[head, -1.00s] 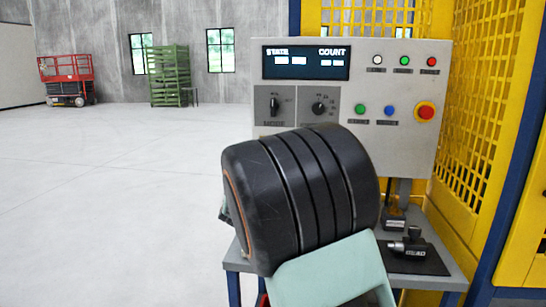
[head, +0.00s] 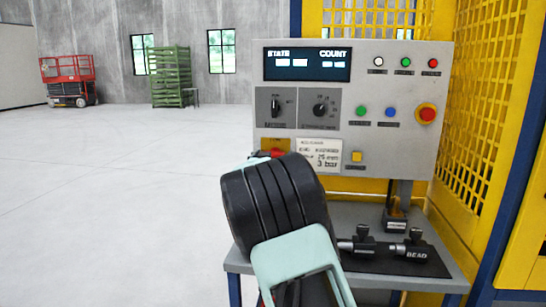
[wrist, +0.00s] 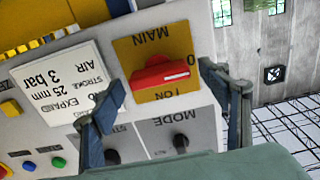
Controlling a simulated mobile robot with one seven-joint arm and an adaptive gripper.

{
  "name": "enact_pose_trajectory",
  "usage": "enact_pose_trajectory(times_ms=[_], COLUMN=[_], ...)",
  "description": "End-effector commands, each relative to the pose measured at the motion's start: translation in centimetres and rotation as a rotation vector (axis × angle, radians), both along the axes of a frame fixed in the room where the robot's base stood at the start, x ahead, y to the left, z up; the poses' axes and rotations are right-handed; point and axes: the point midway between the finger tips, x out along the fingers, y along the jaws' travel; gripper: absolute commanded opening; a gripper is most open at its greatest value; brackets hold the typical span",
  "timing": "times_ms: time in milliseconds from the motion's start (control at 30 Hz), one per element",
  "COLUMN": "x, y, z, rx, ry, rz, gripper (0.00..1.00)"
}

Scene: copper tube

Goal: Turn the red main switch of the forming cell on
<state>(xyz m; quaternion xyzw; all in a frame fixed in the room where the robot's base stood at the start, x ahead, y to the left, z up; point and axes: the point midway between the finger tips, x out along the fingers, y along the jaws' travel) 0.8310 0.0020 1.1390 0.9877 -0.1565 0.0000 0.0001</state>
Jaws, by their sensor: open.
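The red main switch (wrist: 160,76) sits on a yellow plate (wrist: 140,51) marked MAIN, seen upside down in the wrist view. Its red handle lies nearly level in that view, close to the "I ON" mark. In the head view the switch (head: 277,153) shows only partly, above my black wrist. My gripper (wrist: 158,79) is open, one finger on each side of the switch. The fingers look apart from the handle, but their exact distance from the panel is hard to tell. In the head view my wrist hides most of the gripper.
The grey control panel (head: 400,155) carries a display, MODE knob (head: 275,106), buttons and a red stop button (head: 427,113). A white label (head: 318,155) is beside the switch. Below is a bench (head: 440,278) with a BEAD tool (head: 415,250). Yellow mesh guarding (head: 490,90) stands right; floor left is open.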

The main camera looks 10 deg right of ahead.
Motion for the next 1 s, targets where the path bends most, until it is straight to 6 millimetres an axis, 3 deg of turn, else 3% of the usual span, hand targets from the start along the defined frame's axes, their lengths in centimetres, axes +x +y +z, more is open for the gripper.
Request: enact_pose_trajectory(times_ms=[67,400,733,1000], x=[-0.02,-0.03,-0.04,-0.07], y=[0.01,0.02,0.0,-0.1], z=[0.01,0.02,-0.07,-0.29], rx=[0.0,0.0,0.041,0.202], ry=[0.0,0.0,-0.014,-0.066], rz=[0.0,0.0,0.0,0.0], gripper=[0.66,0.29,0.28,0.28])
